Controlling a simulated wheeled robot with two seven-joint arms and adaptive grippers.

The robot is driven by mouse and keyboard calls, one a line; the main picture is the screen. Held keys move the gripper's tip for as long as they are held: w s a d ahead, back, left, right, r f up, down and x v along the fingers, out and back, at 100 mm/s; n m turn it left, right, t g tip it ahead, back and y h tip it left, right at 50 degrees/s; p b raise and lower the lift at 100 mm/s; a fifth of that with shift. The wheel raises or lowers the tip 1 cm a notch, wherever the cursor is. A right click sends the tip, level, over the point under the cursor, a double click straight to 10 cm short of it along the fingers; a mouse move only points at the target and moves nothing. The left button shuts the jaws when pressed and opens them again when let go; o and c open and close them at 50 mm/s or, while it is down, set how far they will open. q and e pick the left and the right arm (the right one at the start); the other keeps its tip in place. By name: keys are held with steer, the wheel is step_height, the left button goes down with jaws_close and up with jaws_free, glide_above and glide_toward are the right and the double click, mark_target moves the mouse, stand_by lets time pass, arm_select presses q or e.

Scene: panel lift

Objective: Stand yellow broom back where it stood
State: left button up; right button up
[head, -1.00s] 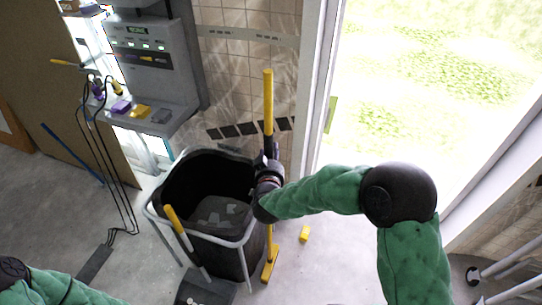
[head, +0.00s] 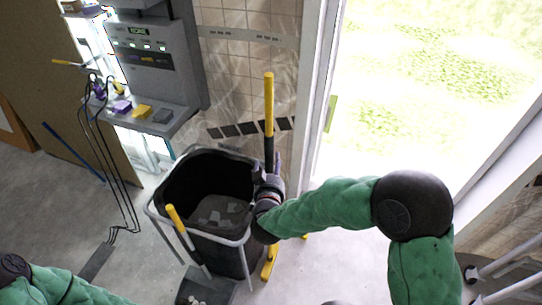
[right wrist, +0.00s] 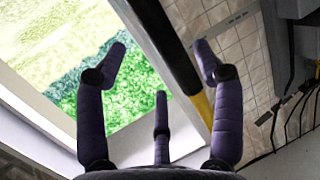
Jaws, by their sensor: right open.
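The yellow broom (head: 269,105) stands upright beside the black bin, close to the tiled wall, with its yellow head (head: 269,263) on the floor. Its handle has a black section partway down. My right gripper (head: 271,178) is at the handle's middle, by the bin's rim, and hides part of it. In the right wrist view the handle (right wrist: 160,35) runs between the spread fingers of my open right gripper (right wrist: 160,58), with gaps on both sides. My left arm shows at the bottom left of the head view, but its gripper is outside the picture.
The black bin (head: 175,195) in a grey frame stands left of the broom, with a yellow-handled tool (head: 175,218) at its front. A grey machine (head: 155,60) and hanging cables are at the left. A bright doorway (head: 420,90) opens at the right. Floor right of the broom is mostly clear.

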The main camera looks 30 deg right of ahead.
steer(key=p+v, duration=0.1)
steer(key=v, duration=0.5)
steer(key=a+f+n+g+y, duration=0.2)
steer(key=a+f+y, duration=0.25)
steer(key=f, duration=0.55)
steer(key=a+f+n+g+y, duration=0.1)
steer(key=a+f+g+y, duration=0.3)
steer(key=f, duration=0.5)
arm_select(q)
steer(key=shift+r, duration=0.85)
arm_select(e)
steer(key=s+a+f+n+g+y, duration=0.1)
steer(key=s+a+f+g+y, duration=0.3)
steer(key=s+f, duration=0.9)
steer(key=a+f+g, duration=0.2)
steer(key=a, duration=0.2)
steer(key=shift+s+g, duration=0.3)
steer(key=shift+s, duration=0.05)
